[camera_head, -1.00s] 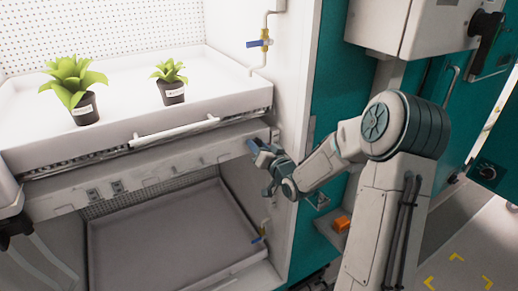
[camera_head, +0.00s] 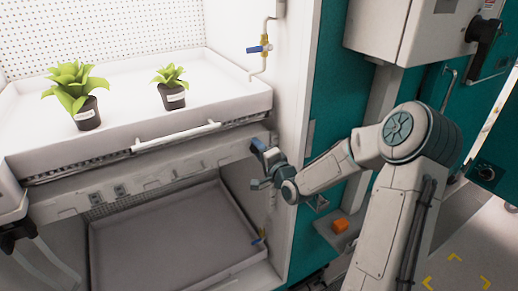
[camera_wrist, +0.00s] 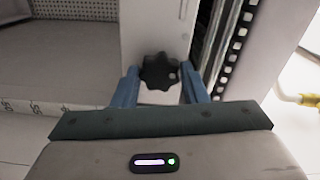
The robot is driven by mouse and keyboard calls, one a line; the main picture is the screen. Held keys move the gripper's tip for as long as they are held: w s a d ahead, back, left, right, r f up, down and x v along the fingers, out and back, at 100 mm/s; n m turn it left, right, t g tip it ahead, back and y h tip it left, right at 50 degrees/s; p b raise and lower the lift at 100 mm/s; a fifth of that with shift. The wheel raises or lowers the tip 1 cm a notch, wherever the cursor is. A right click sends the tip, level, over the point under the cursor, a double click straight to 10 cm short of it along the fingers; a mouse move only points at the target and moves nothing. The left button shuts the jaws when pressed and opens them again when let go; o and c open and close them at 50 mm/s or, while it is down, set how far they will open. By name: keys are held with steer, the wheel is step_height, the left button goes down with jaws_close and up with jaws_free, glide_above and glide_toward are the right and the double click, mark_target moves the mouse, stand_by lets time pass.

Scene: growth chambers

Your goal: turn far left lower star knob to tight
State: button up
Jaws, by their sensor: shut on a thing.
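In the wrist view a black star knob (camera_wrist: 160,71) sits on a pale upright panel between the two blue fingers of my gripper (camera_wrist: 161,84). The fingers are shut on the knob from both sides. In the head view my gripper (camera_head: 262,162) is at the right end of the front rail under the upper tray. The knob is hidden there behind the gripper.
The upper tray (camera_head: 100,145) bears two potted plants (camera_head: 87,112) (camera_head: 173,97) and has a white handle bar (camera_head: 177,135). A lower tray (camera_head: 170,235) lies beneath. A blue-handled valve (camera_head: 259,48) is on the right wall. An orange block (camera_head: 340,226) is beside my arm.

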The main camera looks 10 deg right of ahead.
steer(key=shift+m+p, duration=0.3)
steer(key=shift+m, duration=0.7)
steer(key=o, duration=1)
steer(key=shift+c, duration=0.2)
steer(key=b+v, duration=0.1)
steer(key=v, duration=1.3)
steer(key=shift+w, duration=0.1)
